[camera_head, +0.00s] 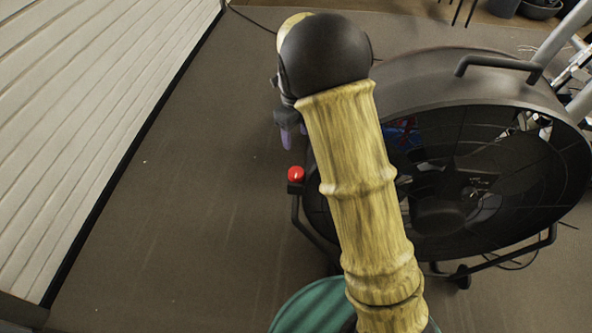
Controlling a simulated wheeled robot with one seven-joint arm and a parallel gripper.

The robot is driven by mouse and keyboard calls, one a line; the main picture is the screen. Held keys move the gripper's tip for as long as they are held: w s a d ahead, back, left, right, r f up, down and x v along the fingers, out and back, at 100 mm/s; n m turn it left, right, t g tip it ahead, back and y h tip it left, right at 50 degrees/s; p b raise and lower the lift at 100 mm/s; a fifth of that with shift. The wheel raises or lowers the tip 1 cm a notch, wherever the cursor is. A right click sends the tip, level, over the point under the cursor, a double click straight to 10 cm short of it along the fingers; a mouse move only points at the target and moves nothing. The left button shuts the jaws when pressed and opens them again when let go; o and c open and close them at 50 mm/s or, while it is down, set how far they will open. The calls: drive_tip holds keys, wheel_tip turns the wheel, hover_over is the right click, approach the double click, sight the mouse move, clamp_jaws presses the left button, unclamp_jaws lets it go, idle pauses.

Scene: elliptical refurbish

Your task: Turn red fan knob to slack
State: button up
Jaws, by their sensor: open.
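The red fan knob (296,174) sits on a small black mount at the left side of the large black drum fan (470,80). A small white mark shows on its face. My gripper (291,138) is just above the knob in the picture, with purple fingers pointing down. It is open and appears apart from the knob, though the depth gap is hard to judge. My arm hides part of the fan's left side and much of the gripper's upper part.
A white slatted wall or door (90,110) stands at the left. The grey floor (190,210) between it and the fan is clear. A teal round object (310,308) is at the bottom. Metal poles and dark bowls (540,9) are at the upper right.

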sight(296, 172)
wheel_tip(296, 172, down, 16)
drive_tip(key=b, duration=0.3)
drive_tip(key=shift+r+b, duration=0.2)
drive_tip(key=shift+b, duration=0.15)
drive_tip(key=c, duration=0.7)
